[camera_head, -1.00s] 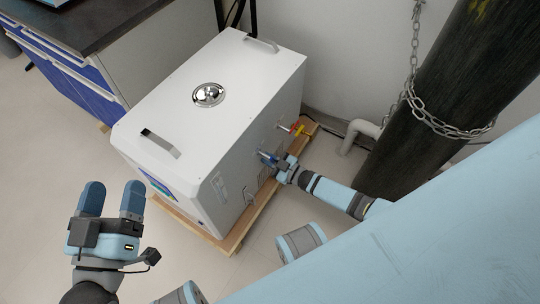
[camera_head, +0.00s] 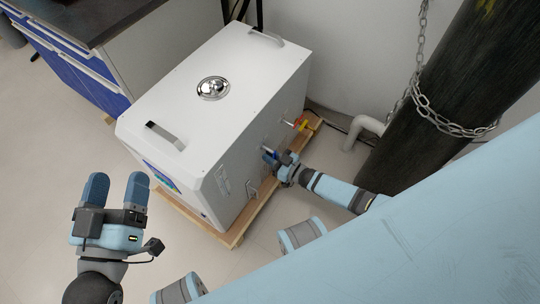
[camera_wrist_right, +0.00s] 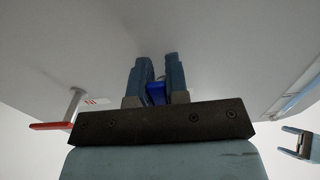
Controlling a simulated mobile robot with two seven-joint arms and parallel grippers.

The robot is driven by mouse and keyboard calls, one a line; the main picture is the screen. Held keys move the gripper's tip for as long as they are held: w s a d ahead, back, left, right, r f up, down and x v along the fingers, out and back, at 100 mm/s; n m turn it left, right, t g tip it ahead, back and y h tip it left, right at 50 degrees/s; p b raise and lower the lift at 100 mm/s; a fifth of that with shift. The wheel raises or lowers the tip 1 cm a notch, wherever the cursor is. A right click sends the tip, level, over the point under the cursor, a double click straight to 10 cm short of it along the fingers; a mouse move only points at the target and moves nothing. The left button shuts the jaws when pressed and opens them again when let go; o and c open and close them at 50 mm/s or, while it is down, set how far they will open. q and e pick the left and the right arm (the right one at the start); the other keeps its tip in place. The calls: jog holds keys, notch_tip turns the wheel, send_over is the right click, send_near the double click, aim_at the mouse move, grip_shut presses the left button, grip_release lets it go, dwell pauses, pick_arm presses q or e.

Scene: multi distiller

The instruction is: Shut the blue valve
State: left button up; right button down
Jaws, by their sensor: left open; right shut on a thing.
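The distiller is a large white box (camera_head: 185,105) on a wooden base. On its right side, the blue valve handle (camera_wrist_right: 156,93) shows between the fingers of my right gripper (camera_wrist_right: 158,76) in the right wrist view. That gripper is shut on the handle. In the head view my right gripper (camera_head: 273,158) is against the side of the box, and its fingers and wrist mostly hide the valve. My left gripper (camera_head: 117,188) is open and empty, in front of the box at the lower left.
A red valve (camera_head: 302,124) sits on the same side, farther back; its red handle (camera_wrist_right: 50,126) shows at the wrist view's left. A dark cylinder (camera_head: 430,100) with a chain (camera_head: 445,125) stands at the right, beside a white pipe (camera_head: 365,124). A blue-drawered cabinet (camera_head: 75,65) is behind left.

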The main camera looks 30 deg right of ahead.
jog(key=c, duration=1.1)
grip_release()
pick_arm(q)
jog(key=a+y+p, duration=0.1)
jog(key=p, duration=0.2)
jog(key=shift+w+g, duration=0.1)
jog(key=shift+g, duration=0.2)
pick_arm(e)
jog(key=v, duration=1.4)
